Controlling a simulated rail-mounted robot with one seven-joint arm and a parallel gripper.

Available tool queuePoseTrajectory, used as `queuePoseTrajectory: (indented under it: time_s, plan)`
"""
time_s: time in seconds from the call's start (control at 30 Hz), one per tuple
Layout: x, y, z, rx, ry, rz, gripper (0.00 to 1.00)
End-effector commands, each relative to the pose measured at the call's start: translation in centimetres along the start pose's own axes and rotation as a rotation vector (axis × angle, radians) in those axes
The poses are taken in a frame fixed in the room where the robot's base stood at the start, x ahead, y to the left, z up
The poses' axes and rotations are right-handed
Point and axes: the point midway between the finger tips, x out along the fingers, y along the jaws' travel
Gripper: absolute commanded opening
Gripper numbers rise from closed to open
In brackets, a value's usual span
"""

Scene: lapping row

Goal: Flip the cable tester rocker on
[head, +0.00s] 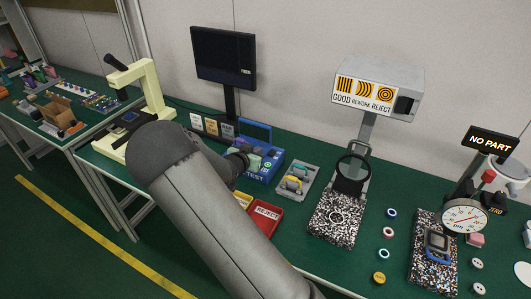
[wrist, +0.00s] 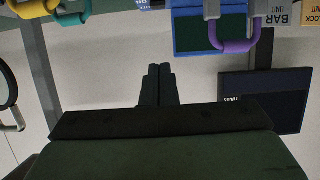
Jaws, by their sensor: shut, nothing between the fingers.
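The cable tester (head: 262,174) is a blue box marked TEST, right of my arm on the green bench, with a blue handle (head: 257,130) behind it. Its rocker is not clear in the head view, and my arm hides part of the box. In the wrist view, a blue panel with a dark green face (wrist: 194,34) is at the top; I cannot tell whether a rocker shows there. My gripper (wrist: 159,68) is shut and empty, fingers together below that panel in the picture. In the head view it is mostly hidden, close to the tester's top.
A dark monitor (head: 224,57) stands behind, with small cards (head: 212,127) below it. A grey tray (head: 296,181) is right of the tester, and a red REJECT bin (head: 264,216) is in front. A cream microscope (head: 150,88) is left of my arm.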

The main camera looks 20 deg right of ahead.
Motion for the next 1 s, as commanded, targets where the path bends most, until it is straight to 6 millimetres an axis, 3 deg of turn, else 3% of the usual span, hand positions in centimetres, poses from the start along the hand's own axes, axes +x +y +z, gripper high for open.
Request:
queuePoseTrajectory:
  time_s: [0.17,0.57,0.7,1.0]
  plan:
    - [2.0,0.1,-0.1,-0.003,0.000,0.002,0.00]
    - [10.2,0.1,-0.1,-0.002,-0.001,0.002,0.00]
    - [10.4,0.1,2.3,-0.005,-0.004,0.000,0.00]
    - [10.8,0.0,3.9,0.000,-0.001,-0.001,0.00]
